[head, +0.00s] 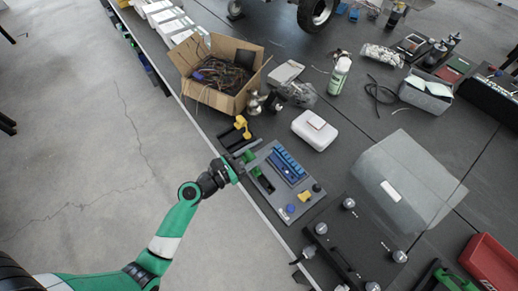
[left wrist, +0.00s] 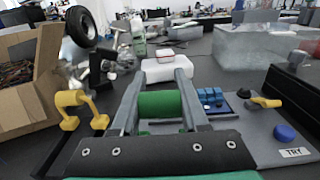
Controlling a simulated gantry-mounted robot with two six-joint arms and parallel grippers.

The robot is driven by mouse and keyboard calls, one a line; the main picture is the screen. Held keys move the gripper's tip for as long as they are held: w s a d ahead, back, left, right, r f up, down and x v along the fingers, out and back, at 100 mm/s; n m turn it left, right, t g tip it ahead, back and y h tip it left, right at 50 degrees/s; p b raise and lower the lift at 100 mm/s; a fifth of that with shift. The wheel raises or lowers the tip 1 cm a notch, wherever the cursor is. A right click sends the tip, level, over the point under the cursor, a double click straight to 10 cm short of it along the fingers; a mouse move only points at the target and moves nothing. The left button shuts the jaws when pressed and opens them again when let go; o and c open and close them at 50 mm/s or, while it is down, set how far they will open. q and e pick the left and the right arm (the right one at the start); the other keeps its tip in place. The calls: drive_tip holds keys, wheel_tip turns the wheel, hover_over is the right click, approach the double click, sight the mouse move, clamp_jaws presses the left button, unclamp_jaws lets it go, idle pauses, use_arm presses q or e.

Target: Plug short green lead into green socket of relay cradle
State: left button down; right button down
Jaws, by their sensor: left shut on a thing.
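My left gripper (head: 241,164) is over the left edge of a grey panel, the relay cradle (head: 272,207). In the left wrist view its fingers (left wrist: 160,100) are shut on a green cylindrical body (left wrist: 162,104), apparently the green lead's plug. The cradle also shows in the left wrist view (left wrist: 250,152), with a blue block (left wrist: 210,96) beyond the right finger. In the head view a green part (head: 257,171) shows beside the blue block (head: 288,164); I cannot tell surely that it is the green socket. The fingers hide the plug's far end. My right gripper is not in view.
A yellow piece (head: 242,122) stands on a black rack beyond the gripper. A cardboard box of wires (head: 240,100) is farther back. A white case (head: 315,130) and a translucent grey box (head: 405,185) are to the right. The bench edge runs along the left.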

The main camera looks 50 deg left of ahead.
use_arm(q)
drive_tip(key=shift+f+b, duration=0.65)
drive_tip(key=shift+f, duration=0.2)
drive_tip(key=shift+c, duration=1.7)
unclamp_jaws()
drive_tip(key=shift+s, duration=0.15)
drive_tip(key=s+a+p, duration=0.1)
drive_tip(key=s, duration=1)
drive_tip(key=shift+s, duration=0.15)
drive_tip(key=shift+a, duration=0.1)
